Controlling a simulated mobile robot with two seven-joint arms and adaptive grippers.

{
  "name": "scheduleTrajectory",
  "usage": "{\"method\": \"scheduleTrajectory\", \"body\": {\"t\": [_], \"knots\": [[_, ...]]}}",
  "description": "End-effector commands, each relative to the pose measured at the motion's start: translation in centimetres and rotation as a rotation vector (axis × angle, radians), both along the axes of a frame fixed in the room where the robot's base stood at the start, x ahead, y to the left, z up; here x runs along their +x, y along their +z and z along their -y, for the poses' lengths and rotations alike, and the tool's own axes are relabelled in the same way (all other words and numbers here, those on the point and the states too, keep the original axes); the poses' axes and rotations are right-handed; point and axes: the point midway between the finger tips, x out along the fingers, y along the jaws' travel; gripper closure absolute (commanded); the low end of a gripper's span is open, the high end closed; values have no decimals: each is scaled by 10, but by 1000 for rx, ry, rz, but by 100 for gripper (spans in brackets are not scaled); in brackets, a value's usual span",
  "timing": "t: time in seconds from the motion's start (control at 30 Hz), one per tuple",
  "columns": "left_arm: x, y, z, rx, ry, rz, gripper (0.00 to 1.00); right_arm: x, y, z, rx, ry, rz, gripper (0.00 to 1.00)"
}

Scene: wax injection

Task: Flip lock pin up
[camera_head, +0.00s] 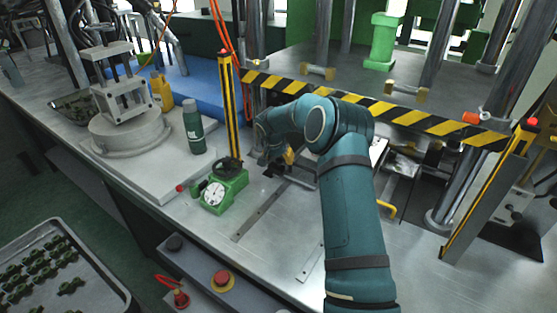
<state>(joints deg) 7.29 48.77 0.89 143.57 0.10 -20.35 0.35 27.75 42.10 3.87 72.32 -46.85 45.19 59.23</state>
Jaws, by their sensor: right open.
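My right arm reaches in from the lower right and bends to the left, in front of the press. My right gripper (274,168) is open, low over the metal table just right of the green dial gauge. A small yellow part (289,156) shows right beside the gripper, partly hidden by it; I cannot tell whether they touch. I cannot make out the lock pin clearly; my gripper and forearm cover part of that area. My left gripper is not in view.
A green dial gauge (216,194), a black-and-yellow post (229,105) and a dark green bottle (194,127) stand left of the gripper. A striped bar (420,119) crosses the press front. A yellow handle (386,209) lies right of my forearm. A parts tray (108,277) sits lower left.

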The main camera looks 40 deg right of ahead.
Motion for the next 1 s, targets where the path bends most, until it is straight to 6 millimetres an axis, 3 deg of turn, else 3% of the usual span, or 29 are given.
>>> {"method": "scheduleTrajectory", "body": {"t": [0.4,0.43,0.53,0.6,1.0], "knots": [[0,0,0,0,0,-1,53,2,-7,2,0,0,1,43],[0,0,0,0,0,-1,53,2,-7,2,0,0,1,47],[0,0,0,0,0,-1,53,2,-7,2,0,0,1,82],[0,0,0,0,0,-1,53,2,-7,2,0,0,1,100],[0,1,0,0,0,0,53,2,-2,2,0,1,0,100]]}}
